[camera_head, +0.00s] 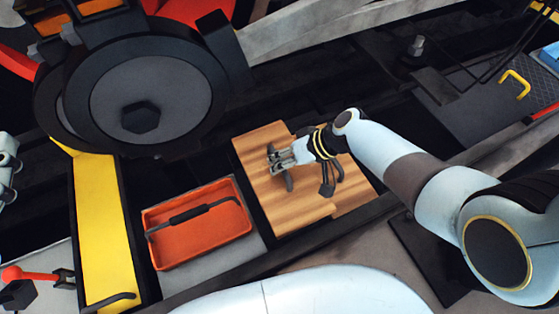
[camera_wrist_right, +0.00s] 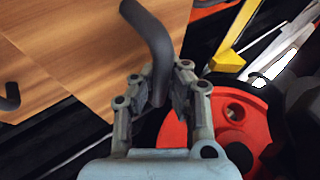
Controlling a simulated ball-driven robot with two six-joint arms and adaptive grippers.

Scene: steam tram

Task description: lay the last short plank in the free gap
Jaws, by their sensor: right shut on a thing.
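A short wooden plank (camera_head: 262,160) with light brown grain lies in or just over the floor opening in the head view. It also fills the upper left of the right wrist view (camera_wrist_right: 90,45). My right gripper (camera_head: 285,163) is shut on a dark curved handle at the plank's left part; in the wrist view this handle (camera_wrist_right: 150,35) passes between the fingers. A second wooden piece (camera_head: 352,196) adjoins on the right, with its lower edge offset from the first. I cannot tell whether the held plank is raised or seated.
A red tray (camera_head: 190,252) with a dark handle stands left of the wood. A yellow beam (camera_head: 103,220) and a large dark wheel (camera_head: 150,95) are farther left. Dark rails (camera_head: 280,250) run along the front. A dark plate (camera_head: 480,105) lies at upper right.

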